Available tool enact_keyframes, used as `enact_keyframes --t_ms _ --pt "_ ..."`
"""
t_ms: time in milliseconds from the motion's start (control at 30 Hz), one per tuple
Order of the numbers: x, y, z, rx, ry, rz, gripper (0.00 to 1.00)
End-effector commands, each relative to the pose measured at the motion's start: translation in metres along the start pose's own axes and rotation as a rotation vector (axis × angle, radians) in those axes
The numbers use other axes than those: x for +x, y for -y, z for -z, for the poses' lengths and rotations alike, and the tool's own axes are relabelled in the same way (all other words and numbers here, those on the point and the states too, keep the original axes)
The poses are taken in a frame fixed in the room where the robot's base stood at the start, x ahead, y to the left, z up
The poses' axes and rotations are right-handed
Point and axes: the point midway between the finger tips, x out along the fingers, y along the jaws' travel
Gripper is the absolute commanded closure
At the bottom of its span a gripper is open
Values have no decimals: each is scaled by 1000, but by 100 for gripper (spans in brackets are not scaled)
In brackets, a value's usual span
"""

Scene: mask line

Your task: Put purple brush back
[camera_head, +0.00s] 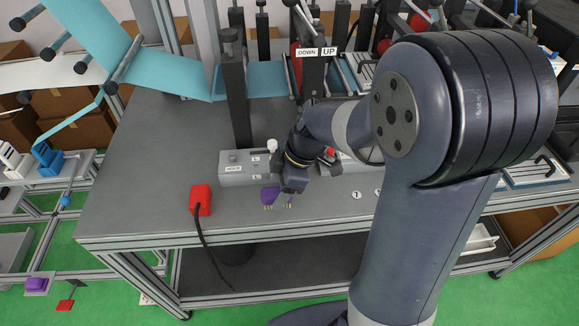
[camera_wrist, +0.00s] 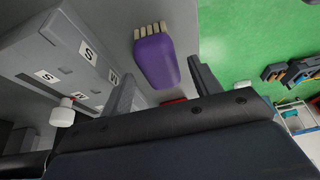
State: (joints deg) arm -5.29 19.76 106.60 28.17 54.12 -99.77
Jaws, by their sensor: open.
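The purple brush (camera_head: 269,194) lies on the grey table near its front edge, partly hidden by my gripper in the head view. Its pale bristles show at the front. In the wrist view the purple brush (camera_wrist: 157,61) lies beyond and between my two fingers, bristles toward the top of the picture. My gripper (camera_head: 281,193) is low over the brush, and its fingers stand apart in the wrist view (camera_wrist: 163,82). I cannot tell whether they touch the brush.
A grey control box (camera_head: 240,168) with a white knob stands close behind the brush. A red box (camera_head: 201,199) with a black cable sits left of it. The table's left part is clear.

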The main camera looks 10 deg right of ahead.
Motion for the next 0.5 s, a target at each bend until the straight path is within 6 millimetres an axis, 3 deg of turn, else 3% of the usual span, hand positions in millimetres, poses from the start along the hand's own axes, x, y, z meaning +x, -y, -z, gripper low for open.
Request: enact_keyframes --t_ms 300,500 --pt "-71 0 0 1 1 -5 40" --pt "-96 0 0 1 0 -2 40"
